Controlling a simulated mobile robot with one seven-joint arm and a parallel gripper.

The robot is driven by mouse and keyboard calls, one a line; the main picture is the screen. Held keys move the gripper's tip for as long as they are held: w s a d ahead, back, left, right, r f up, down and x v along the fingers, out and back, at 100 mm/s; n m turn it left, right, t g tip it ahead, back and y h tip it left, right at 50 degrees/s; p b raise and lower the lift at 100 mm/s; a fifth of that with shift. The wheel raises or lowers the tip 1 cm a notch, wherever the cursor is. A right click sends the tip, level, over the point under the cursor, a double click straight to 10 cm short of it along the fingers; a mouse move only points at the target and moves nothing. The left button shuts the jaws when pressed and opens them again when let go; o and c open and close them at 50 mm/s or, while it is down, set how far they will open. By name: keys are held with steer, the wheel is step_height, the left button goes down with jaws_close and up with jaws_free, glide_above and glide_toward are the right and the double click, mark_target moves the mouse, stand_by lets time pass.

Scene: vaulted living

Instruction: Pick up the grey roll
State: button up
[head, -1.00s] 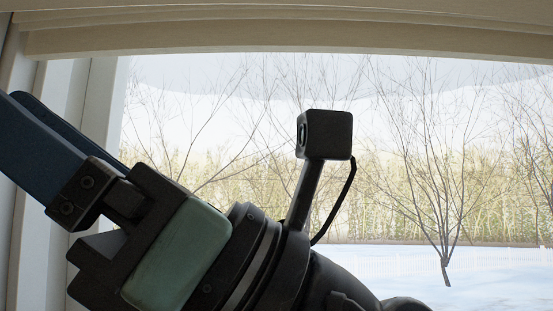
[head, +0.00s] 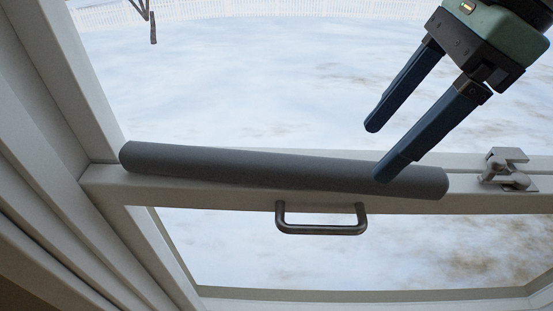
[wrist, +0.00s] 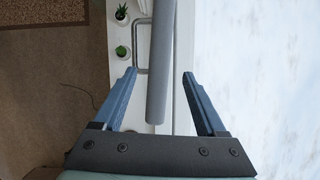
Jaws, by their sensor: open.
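The grey roll (head: 250,168) is a long, thin cylinder lying along the white window rail in the head view. In the wrist view the roll (wrist: 160,60) runs up the middle, its near end lying between the finger lines. My gripper (head: 375,152) is open, its two blue fingers coming in from the upper right, over the roll's right part. One fingertip overlaps the roll in the head view; I cannot tell whether it touches. In the wrist view my gripper (wrist: 160,73) has one finger on each side of the roll, with gaps, and holds nothing.
A metal handle (head: 321,230) sticks out below the roll, and a window latch (head: 507,170) sits to its right. Two small potted plants (wrist: 122,51) stand on a white sill in the wrist view. Snowy ground shows through the glass.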

mark_target(286, 160)
steer(key=a, duration=0.6)
steer(key=shift+w+a, duration=0.1)
steer(key=shift+w, duration=0.2)
steer(key=shift+a, duration=0.5)
steer(key=b+x, duration=0.4)
steer(key=x, duration=0.1)
steer(key=shift+a+f, duration=0.1)
steer(key=shift+a, duration=0.15)
steer(key=shift+c, duration=0.7)
jaws_close()
